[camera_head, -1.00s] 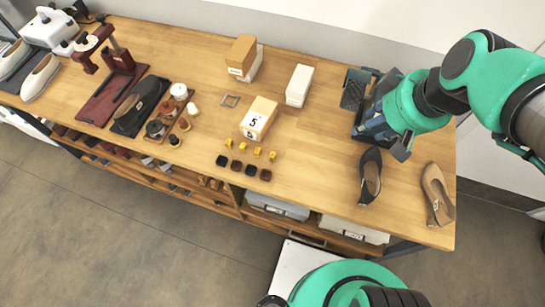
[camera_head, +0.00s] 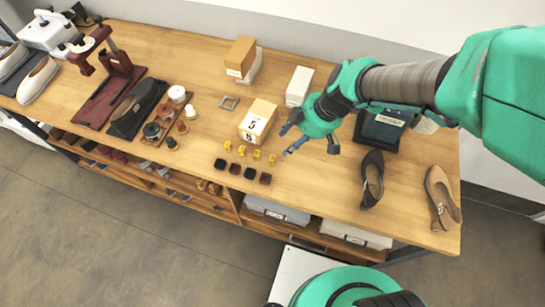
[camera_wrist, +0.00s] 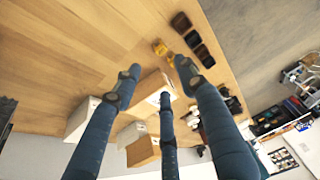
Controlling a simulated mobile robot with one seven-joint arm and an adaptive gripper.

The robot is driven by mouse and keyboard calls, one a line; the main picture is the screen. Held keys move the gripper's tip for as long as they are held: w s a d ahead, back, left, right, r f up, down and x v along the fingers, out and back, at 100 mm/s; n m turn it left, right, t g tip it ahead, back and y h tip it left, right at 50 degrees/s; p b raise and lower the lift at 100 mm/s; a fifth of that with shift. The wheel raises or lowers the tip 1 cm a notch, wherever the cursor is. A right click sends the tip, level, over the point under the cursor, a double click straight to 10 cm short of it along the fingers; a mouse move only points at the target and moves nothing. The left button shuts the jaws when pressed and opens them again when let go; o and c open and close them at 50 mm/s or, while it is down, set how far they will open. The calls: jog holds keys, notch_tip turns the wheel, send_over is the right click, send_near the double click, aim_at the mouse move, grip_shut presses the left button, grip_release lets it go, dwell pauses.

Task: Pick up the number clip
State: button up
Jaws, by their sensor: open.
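I cannot read any number on the clips. In the wrist view, a yellow clip (camera_wrist: 159,47) shows just beyond the fingertips, partly beside a finger. My gripper (camera_head: 288,142) is open and empty, above the table to the right of the clip row. In the wrist view, my gripper (camera_wrist: 156,80) has its blue fingers spread, with the box (camera_wrist: 151,86) seen between them.
Dark square blocks (camera_head: 249,173) lie in front of the clips near the table edge. A white box (camera_head: 299,86) and a tan box (camera_head: 241,57) stand behind.

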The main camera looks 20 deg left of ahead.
jog(key=shift+f, duration=0.1)
jog(key=b, duration=0.2)
send_over(273, 157)
jog(key=d, duration=0.2)
jog(key=shift+d+f, duration=0.2)
jog(key=shift+f, duration=3.7)
jog(key=shift+b+x, duration=0.45)
jog(key=shift+x, duration=2.15)
jog(key=shift+s, duration=0.1)
jog(key=c, duration=0.7)
jog(key=shift+c, duration=0.3)
